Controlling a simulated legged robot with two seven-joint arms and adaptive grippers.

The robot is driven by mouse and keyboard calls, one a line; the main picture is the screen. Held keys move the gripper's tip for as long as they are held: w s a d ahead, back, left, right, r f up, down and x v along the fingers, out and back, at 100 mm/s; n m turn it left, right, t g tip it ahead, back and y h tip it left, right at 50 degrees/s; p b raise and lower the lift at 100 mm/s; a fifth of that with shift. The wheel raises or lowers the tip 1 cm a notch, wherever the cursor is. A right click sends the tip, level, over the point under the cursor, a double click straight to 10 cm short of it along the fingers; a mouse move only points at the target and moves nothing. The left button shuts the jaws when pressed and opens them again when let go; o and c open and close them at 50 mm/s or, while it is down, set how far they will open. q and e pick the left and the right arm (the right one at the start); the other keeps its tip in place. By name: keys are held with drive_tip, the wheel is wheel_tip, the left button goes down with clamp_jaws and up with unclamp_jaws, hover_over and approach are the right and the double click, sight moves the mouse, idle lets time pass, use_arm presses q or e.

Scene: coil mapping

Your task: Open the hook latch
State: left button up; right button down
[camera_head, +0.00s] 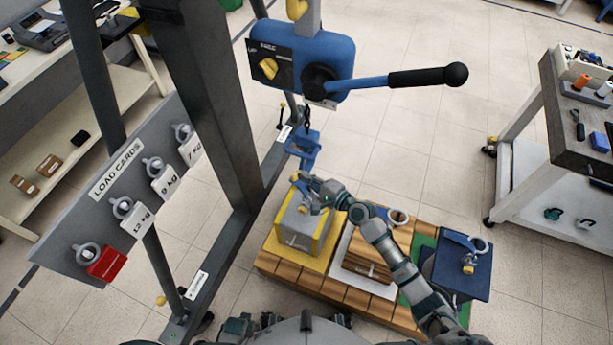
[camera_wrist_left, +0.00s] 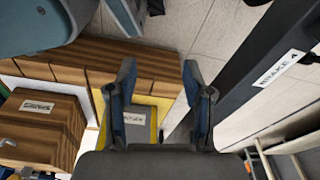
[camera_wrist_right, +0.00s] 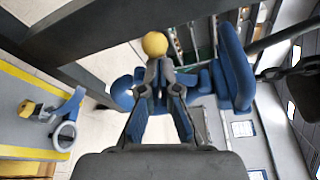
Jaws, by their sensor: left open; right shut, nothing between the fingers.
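The blue hook (camera_head: 303,150) hangs on a chain under the blue hoist (camera_head: 303,62) in the head view. It fills the upper middle of the right wrist view (camera_wrist_right: 235,65), with a yellow ball knob (camera_wrist_right: 154,44) beside it. My right gripper (camera_head: 312,192) is just below the hook, above the grey and yellow box. In the right wrist view its fingertips (camera_wrist_right: 158,75) are together right by the knob, with nothing seen held between them. My left gripper (camera_wrist_left: 160,90) is open and empty in the left wrist view, above the loads. Exactly where the latch meets the hook is unclear.
The grey box (camera_head: 302,225), a wooden crate (camera_head: 366,262) and a blue box (camera_head: 462,268) stand on a wooden pallet (camera_head: 273,265). The dark frame post (camera_head: 205,100) and the load-card board (camera_head: 118,185) are left. A cart (camera_head: 560,130) stands right.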

use_arm(q)
drive_tip(key=s+a+f+g+p, duration=0.1)
drive_tip(key=s+a+f+p, duration=0.15)
drive_tip(key=s, duration=0.45)
drive_tip(key=s+a+f+p, duration=0.1)
drive_tip(key=s+f+p, duration=0.3)
drive_tip(key=s, duration=0.4)
wheel_tip(320, 180, up, 10)
drive_tip(key=p, duration=0.9)
drive_tip(key=shift+d+f, duration=0.15)
drive_tip(key=shift+f, duration=0.1)
use_arm(e)
wheel_tip(320, 180, up, 7)
drive_tip(key=m+g, duration=0.3)
drive_tip(key=m, duration=0.3)
drive_tip(key=shift+s+f, duration=0.2)
drive_tip(key=shift+s, duration=0.05)
use_arm(q)
drive_tip(key=shift+w+r, duration=0.1)
use_arm(e)
drive_tip(key=shift+a, duration=0.1)
